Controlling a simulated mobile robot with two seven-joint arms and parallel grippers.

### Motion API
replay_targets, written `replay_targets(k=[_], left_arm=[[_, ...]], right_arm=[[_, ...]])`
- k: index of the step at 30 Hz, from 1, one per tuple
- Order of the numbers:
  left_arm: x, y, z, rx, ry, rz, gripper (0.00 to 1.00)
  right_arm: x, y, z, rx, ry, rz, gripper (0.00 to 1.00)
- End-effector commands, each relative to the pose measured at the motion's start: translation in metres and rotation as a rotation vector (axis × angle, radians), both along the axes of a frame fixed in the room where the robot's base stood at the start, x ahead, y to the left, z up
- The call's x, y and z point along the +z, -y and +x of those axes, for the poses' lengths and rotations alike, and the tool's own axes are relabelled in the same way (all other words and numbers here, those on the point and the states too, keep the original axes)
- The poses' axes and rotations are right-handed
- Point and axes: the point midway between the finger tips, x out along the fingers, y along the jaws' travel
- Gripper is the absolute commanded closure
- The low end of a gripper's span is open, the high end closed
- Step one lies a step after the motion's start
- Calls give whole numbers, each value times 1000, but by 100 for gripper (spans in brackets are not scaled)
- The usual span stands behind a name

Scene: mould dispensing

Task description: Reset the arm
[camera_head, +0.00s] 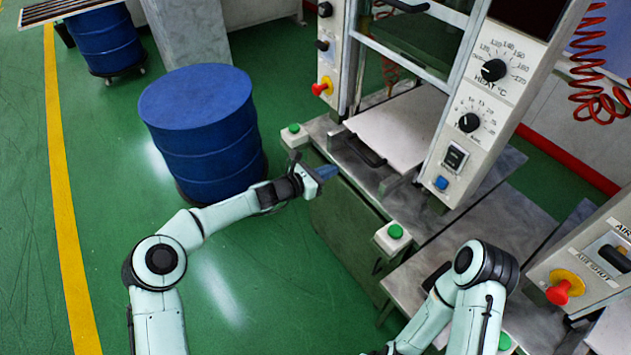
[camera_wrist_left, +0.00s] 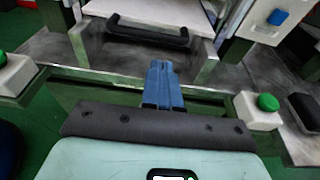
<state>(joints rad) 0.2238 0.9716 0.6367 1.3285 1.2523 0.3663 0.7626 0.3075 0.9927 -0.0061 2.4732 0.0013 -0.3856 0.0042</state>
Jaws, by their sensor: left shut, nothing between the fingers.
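My left arm reaches in from the left in the head view, bent at the elbow. My left gripper (camera_head: 327,172) is shut and empty, in front of the press at its front edge. In the left wrist view its blue fingers (camera_wrist_left: 161,82) are together and point towards the black handle (camera_wrist_left: 147,29) of the press's pale plate. The handle also shows in the head view (camera_head: 366,152), apart from the fingers. My right arm is folded at the lower right of the head view; its gripper is not visible.
A blue drum (camera_head: 205,130) stands close beside my left forearm. The press has green buttons (camera_head: 395,231) on its front corners and a control panel (camera_head: 478,110). A second panel (camera_head: 590,260) with a red knob is at the right. Green floor at lower left is free.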

Motion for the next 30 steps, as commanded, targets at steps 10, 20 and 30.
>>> replay_targets(k=[10, 20, 30], left_arm=[[9, -34, -22, 1, 2, 1, 100], [-16, -34, -34, -26, -3, 77, 100], [-205, -66, -167, -394, 58, 699, 100]], right_arm=[[-13, 0, -6, 0, -6, 0, 1], [-12, 0, -5, 0, -6, 0, 1], [-5, 0, -2, 0, -1, -1, 1]])
